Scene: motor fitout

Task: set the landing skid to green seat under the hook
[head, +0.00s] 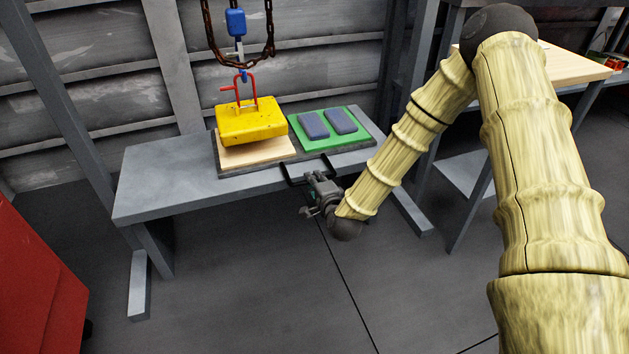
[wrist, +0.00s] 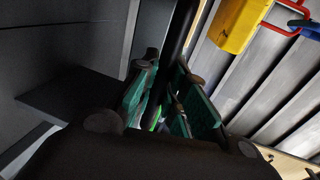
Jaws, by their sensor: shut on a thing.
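The landing skid (head: 262,168) is a dark grey board lying on a grey bench, with a dark handle (head: 287,172) at its front edge. Its left half bears a pale wooden seat (head: 255,155). Its right half bears the green seat (head: 323,143) with two dark blue pads. The hook (head: 243,76) hangs on a chain over the left half and holds the red handle of a yellow block (head: 250,122). I cannot tell whether the block touches the wooden seat. My gripper (head: 318,182) is shut on the skid's handle. In the wrist view its green fingers (wrist: 160,100) close around a dark bar.
The bench's left part (head: 160,185) is bare. A red cabinet (head: 35,285) stands at the lower left. A second bench with a wooden top (head: 565,66) stands at the right. A corrugated grey wall is behind. The floor in front is clear.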

